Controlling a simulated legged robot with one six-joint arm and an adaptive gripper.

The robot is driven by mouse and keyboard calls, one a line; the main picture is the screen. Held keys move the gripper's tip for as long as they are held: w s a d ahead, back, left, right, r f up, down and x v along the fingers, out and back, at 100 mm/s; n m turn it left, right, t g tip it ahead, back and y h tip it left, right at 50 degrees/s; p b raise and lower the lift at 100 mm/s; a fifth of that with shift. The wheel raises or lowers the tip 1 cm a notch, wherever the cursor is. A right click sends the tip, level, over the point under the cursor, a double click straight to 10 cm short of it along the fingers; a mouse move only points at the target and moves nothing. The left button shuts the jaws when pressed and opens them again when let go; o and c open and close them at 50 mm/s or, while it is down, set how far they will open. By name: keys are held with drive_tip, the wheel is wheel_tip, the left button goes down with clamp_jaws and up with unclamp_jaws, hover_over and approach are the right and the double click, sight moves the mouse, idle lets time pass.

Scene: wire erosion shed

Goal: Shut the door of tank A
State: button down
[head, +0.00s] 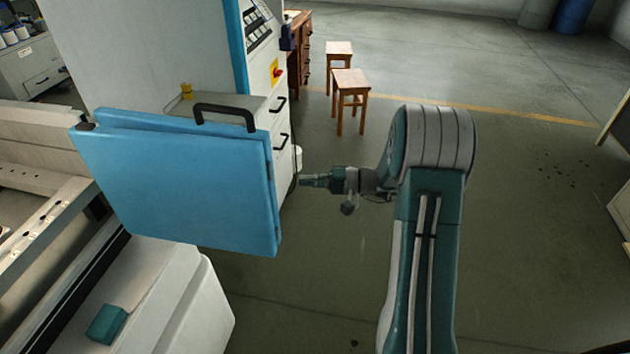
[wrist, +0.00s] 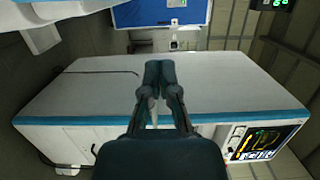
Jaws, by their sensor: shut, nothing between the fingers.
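A blue door (head: 175,185) with a black bar handle (head: 225,112) along its upper side stands open, jutting out beside the open tank (head: 40,200) at the left of the head view. No letter on the tank is readable. My gripper (head: 304,181) is shut and empty, just right of the door's right edge, with a small gap in the picture; contact cannot be confirmed. In the wrist view my gripper (wrist: 165,66) shows its fingers together in front of a white cabinet with a blue stripe (wrist: 75,120). The door is not clearly identifiable there.
A white cabinet with a blue edge (head: 236,45) and a red button (head: 277,71) stands behind the door. Two wooden stools (head: 349,86) and a wooden desk (head: 299,50) are further back. The floor (head: 530,220) to the right is open. A control screen (wrist: 263,141) shows at lower right.

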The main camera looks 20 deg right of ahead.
drive_tip(key=a, duration=0.7)
drive_tip(key=shift+s, duration=0.45)
drive_tip(key=shift+d, duration=0.1)
